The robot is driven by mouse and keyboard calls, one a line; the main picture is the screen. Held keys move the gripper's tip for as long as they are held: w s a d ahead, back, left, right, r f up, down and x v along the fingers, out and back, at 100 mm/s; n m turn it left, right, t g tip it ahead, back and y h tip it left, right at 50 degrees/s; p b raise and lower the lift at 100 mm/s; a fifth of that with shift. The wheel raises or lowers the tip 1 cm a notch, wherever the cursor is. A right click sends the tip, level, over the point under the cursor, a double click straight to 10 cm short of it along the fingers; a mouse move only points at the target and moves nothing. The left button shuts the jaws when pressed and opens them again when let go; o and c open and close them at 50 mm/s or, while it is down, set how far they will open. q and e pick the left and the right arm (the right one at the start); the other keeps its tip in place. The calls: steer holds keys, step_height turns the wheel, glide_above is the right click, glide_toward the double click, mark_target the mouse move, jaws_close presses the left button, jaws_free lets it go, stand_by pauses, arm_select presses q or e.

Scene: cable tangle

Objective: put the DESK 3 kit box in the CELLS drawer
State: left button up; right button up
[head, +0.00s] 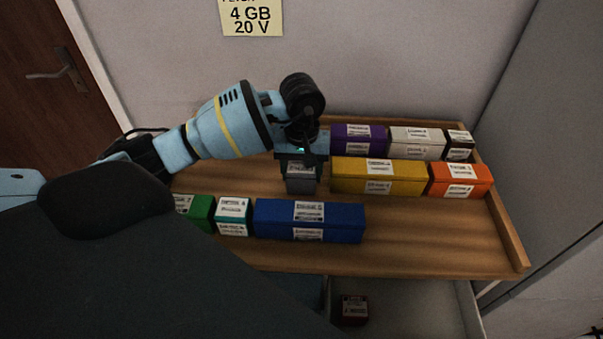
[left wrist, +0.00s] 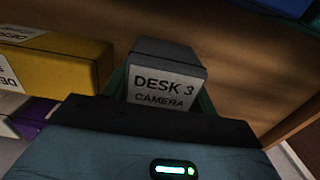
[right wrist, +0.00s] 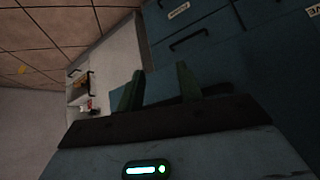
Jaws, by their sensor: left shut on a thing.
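The DESK 3 kit box (head: 301,183) is small and grey, and its label reads DESK 3 CAMERA in the left wrist view (left wrist: 165,80). My left gripper (head: 301,160) is shut on it from above, at the wooden top; I cannot tell whether the box touches the wood. My right gripper (right wrist: 158,90) shows only in its own wrist view, with its fingers apart and nothing between them. An open drawer (head: 411,305) shows below the front edge of the top, holding a small dark red box (head: 354,309). Its name is not readable.
A yellow box (head: 348,184) stands close right of the held box, with an orange box (head: 459,189) beyond. Purple (head: 357,149), white and black boxes stand behind. Blue (head: 275,218), teal and green boxes stand in front. Blue drawer fronts (right wrist: 205,45) show in the right wrist view.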

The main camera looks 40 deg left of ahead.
arm_select(q)
steer(key=shift+f, duration=0.6)
steer(key=shift+f, duration=0.1)
steer(key=o, duration=1)
steer(key=shift+o, duration=0.2)
steer(key=shift+o, duration=0.4)
step_height(320, 180, up, 12)
steer(key=shift+r, duration=0.1)
